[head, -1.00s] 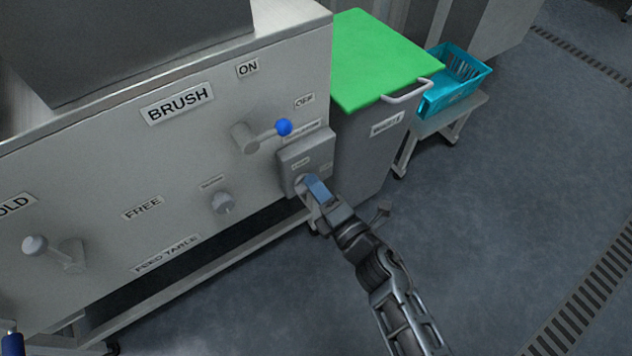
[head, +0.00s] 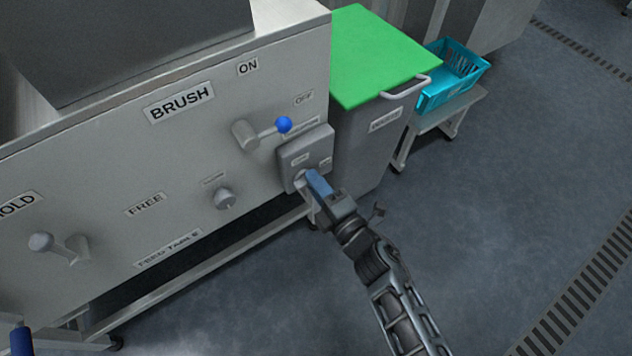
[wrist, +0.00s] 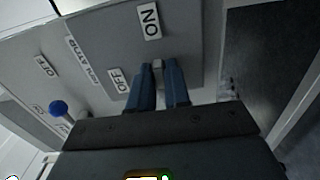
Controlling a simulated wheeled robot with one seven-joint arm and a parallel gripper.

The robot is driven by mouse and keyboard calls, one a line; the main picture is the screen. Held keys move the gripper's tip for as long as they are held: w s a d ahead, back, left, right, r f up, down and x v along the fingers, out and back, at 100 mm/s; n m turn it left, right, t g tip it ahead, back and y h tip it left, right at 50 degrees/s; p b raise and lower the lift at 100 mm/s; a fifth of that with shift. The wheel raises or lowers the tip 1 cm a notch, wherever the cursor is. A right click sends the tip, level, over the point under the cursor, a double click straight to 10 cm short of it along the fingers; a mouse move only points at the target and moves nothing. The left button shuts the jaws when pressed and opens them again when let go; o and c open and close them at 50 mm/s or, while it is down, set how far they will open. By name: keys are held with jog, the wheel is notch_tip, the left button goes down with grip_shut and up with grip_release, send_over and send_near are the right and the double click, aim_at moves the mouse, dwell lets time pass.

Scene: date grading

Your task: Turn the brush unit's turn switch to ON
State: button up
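The turn switch (wrist: 158,64) is a small pale knob on a grey switch box (head: 291,156) at the brush unit's lower right corner. In the wrist view the box carries an ON label (wrist: 149,20) and an OFF label (wrist: 118,80). My gripper (head: 308,174) reaches the front of this box. In the wrist view its two blue fingers (wrist: 158,70) lie close on either side of the knob and appear to grip it. The knob is mostly hidden by the fingers in the head view, so its exact angle is unclear.
A lever with a blue ball (head: 284,125) sticks out just left of the switch box. A smaller knob (head: 224,198) and another lever (head: 60,247) are farther left. A green-topped bin (head: 375,60) with a handle and a teal basket (head: 435,97) stand right. Floor is open.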

jog(key=o, duration=0.4)
jog(key=shift+s, duration=0.1)
jog(key=shift+p+v, duration=0.85)
jog(key=shift+v, duration=3)
jog(key=shift+d, duration=0.1)
jog(key=s+d+r+m+t+h, duration=0.1)
jog(key=s+d+r+m+h, duration=0.3)
jog(key=s+d+m, duration=0.55)
jog(key=s+d+r+m+h, duration=0.35)
jog(key=s+r+m, duration=0.2)
jog(key=s, duration=0.65)
jog(key=s+d+r+m+g+h, duration=0.1)
jog(key=s+d+r+m+h, duration=0.25)
jog(key=s+r+m, duration=0.75)
jog(key=shift+n+y, duration=0.5)
jog(key=shift+n, duration=0.2)
jog(key=r+p, duration=0.6)
jog(key=r, duration=0.1)
jog(key=r+p, duration=0.6)
jog(key=p, duration=0.1)
jog(key=w+r+p, duration=0.1)
jog(key=r+p, duration=0.6)
jog(key=shift+d+r, duration=0.3)
jog(key=shift+d, duration=0.05)
